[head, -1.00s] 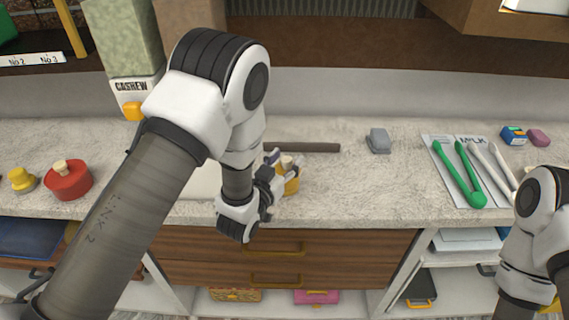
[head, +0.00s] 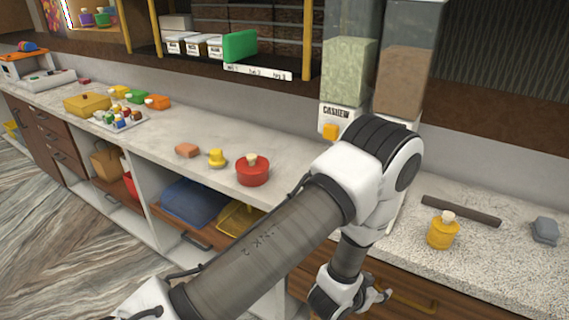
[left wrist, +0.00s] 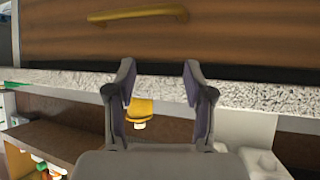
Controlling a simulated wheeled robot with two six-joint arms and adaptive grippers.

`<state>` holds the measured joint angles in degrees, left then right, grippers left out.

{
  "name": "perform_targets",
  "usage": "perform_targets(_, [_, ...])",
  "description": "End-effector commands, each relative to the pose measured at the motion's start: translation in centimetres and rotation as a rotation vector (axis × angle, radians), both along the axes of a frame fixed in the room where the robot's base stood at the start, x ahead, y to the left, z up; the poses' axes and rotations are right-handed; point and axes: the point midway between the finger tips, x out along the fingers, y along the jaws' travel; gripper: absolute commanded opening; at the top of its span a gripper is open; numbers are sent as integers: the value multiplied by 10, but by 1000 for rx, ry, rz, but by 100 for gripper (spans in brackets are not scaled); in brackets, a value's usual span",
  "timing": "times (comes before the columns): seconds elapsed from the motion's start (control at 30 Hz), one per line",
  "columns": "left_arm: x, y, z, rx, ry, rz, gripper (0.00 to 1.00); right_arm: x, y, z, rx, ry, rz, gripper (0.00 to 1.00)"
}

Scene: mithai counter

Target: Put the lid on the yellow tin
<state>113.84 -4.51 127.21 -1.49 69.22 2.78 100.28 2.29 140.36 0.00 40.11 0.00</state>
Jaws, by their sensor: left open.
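The yellow tin (head: 442,234) stands upright on the counter, right of my left arm in the head view. A lid with a pale knob (head: 447,215) sits on top of it and looks seated, though the seam is too small to tell. The tin also shows upside down in the left wrist view (left wrist: 141,107), between the fingers but farther away. My left gripper (head: 378,294) is open and empty, in front of the counter's edge and apart from the tin; its fingers also show in the left wrist view (left wrist: 158,80). My right gripper is out of view.
A dark bar (head: 461,211) lies behind the tin and a grey block (head: 545,230) to its right. A red tin with a knob (head: 252,171), a small yellow piece (head: 217,158) and an orange-brown block (head: 187,150) stand farther left. Drawer handles (head: 413,303) project below the counter.

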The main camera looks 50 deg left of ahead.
Motion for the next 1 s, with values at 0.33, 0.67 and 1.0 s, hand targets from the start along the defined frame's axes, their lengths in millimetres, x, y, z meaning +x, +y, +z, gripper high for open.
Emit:
perform_targets(0.33, [-274,35,-125,21,934,90,53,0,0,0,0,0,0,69])
perform_targets(0.67, [-287,35,-125,22,977,91,53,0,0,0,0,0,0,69])
perform_targets(1.0, [-287,35,-125,22,976,91,53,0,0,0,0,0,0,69])
